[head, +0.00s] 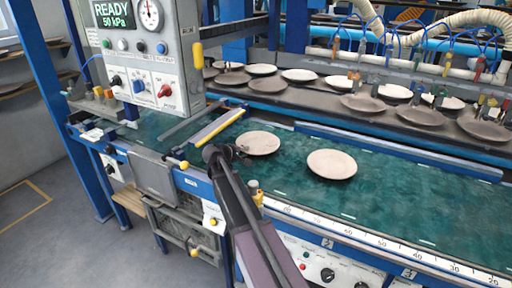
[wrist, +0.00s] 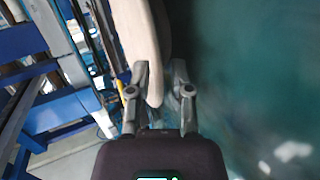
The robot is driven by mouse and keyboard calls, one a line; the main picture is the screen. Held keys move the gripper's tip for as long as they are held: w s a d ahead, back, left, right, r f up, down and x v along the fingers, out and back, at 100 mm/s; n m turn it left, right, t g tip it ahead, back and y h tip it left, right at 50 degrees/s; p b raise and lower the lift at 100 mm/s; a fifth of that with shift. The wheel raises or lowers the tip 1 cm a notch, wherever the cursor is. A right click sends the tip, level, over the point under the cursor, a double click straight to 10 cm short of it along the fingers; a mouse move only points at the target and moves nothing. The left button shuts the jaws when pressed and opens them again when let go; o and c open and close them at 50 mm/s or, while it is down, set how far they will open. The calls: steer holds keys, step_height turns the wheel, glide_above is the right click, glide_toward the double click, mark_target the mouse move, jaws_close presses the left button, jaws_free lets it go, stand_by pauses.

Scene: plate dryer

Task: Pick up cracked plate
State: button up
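Two pale round plates lie on the green belt in the head view: a left plate (head: 258,143) and a right plate (head: 332,164). I cannot make out a crack on either one. My gripper (head: 242,152) is at the near left rim of the left plate. In the wrist view a plate (wrist: 142,35), seen nearly edge-on, reaches in between the two fingers of my gripper (wrist: 160,72). The left finger overlaps the plate's rim in the picture, and a dark gap shows between the rim and the right finger. The fingers stand apart.
A control panel (head: 150,62) reading READY stands at the left above the belt. A yellow-edged bar (head: 218,126) crosses the belt left of the plates. A dark conveyor (head: 385,118) with several plates runs behind. The belt is clear right of the right plate.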

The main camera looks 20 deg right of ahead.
jaws_close()
steer(key=shift+r, duration=0.2)
step_height(320, 180, up, 4)
steer(key=p, duration=0.4)
steer(key=shift+f, duration=0.2)
steer(key=s+d, duration=0.1)
steer(key=s, duration=0.4)
steer(key=s+d, duration=0.1)
steer(key=s, duration=0.4)
steer(key=s+d+r+p, duration=0.1)
steer(key=s+d, duration=0.1)
steer(key=s, duration=0.3)
steer(key=shift+s, duration=0.25)
